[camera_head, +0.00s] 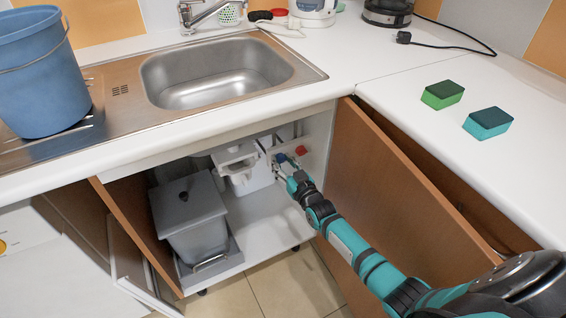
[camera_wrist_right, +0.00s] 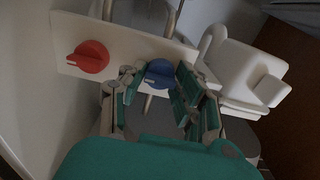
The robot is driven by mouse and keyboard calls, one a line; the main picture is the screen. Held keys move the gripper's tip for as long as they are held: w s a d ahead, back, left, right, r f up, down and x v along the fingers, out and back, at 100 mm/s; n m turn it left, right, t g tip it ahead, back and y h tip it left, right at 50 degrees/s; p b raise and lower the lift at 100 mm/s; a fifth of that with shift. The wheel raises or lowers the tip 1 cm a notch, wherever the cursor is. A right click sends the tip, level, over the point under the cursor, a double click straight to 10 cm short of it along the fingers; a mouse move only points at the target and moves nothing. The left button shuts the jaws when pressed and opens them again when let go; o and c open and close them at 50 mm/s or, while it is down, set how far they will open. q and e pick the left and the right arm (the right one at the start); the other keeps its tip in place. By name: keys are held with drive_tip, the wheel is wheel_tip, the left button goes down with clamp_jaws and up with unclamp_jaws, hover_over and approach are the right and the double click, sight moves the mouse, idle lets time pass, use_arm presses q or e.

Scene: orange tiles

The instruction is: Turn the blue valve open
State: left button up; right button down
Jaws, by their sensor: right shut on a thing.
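The blue valve (camera_head: 281,158) is a round knob on a white panel inside the open cabinet under the sink. It also shows in the right wrist view (camera_wrist_right: 158,72), with a light mark on its face. The red valve (camera_head: 301,150) sits beside it on the same panel and shows to its left in the right wrist view (camera_wrist_right: 88,57). My right gripper (camera_head: 284,168) reaches into the cabinet, its fingers shut on either side of the blue valve, hiding part of its rim. My left gripper is not in view.
Brown cabinet doors stand open on both sides, the right one (camera_head: 385,205) beside my arm. A grey bin (camera_head: 190,215) and a white container (camera_head: 240,165) are in the cabinet. On the counter are a blue bucket (camera_head: 40,75), green sponge (camera_head: 442,94) and teal sponge (camera_head: 487,123).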

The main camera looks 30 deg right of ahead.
drive_tip(key=c, duration=1)
unclamp_jaws()
drive_tip(key=shift+o, duration=0.2)
drive_tip(key=s, duration=1.2)
drive_tip(key=shift+d, duration=0.2)
drive_tip(key=shift+a+f, duration=0.1)
